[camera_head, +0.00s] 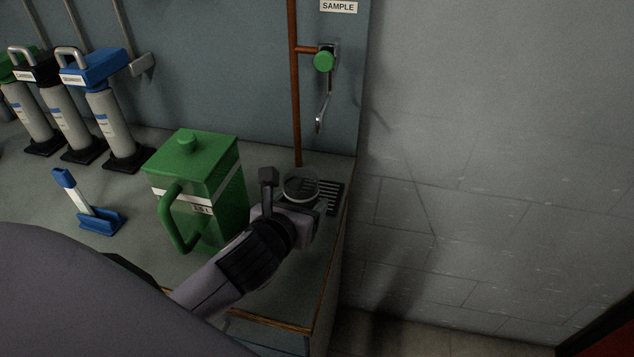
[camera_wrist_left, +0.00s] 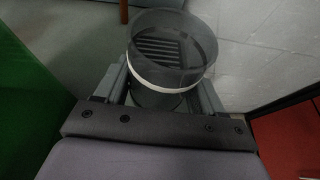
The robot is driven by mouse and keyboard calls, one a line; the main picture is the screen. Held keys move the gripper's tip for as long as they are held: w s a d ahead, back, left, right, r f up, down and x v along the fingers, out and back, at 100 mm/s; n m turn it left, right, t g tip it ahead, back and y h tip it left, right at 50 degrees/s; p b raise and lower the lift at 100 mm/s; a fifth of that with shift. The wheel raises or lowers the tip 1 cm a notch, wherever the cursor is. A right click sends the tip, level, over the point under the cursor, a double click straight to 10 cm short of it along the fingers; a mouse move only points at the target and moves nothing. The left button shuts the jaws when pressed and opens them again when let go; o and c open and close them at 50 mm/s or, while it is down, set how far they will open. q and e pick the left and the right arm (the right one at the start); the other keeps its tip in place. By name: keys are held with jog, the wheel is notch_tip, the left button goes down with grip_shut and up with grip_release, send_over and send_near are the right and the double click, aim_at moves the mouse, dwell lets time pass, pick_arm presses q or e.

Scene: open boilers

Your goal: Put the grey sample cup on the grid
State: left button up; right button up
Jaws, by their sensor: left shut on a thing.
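The grey sample cup (camera_head: 300,185) is a see-through round cup near the right end of the counter. In the left wrist view the cup (camera_wrist_left: 168,72) shows a white band and stands roughly upright between the fingers. My left gripper (camera_head: 303,199) is shut on it, and its fingers show on both sides in the wrist view (camera_wrist_left: 162,95). The dark slotted grid (camera_head: 333,194) lies beside and under the cup in the head view. Its slots show through the cup in the wrist view. I cannot tell whether the cup's base touches the grid. My right gripper is not in view.
A green lidded jug (camera_head: 215,190) stands close left of my left gripper. A sample tap (camera_head: 324,62) with a spout hangs above the grid. A blue-handled tool (camera_head: 88,205) and several bottles (camera_head: 110,115) stand further left. The counter ends at the right.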

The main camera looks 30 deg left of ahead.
pick_arm(q)
jog(key=w, duration=0.3)
jog(key=w+a, duration=0.1)
jog(key=w, duration=0.5)
jog(key=shift+w+a, duration=0.1)
jog(key=shift+a, duration=0.2)
jog(key=shift+f, duration=1.75)
jog(key=o, duration=1.1)
jog(key=shift+f, duration=0.15)
jog(key=shift+o, duration=0.2)
jog(key=shift+r, duration=0.2)
jog(key=v, duration=1.2)
jog(key=shift+f, duration=0.1)
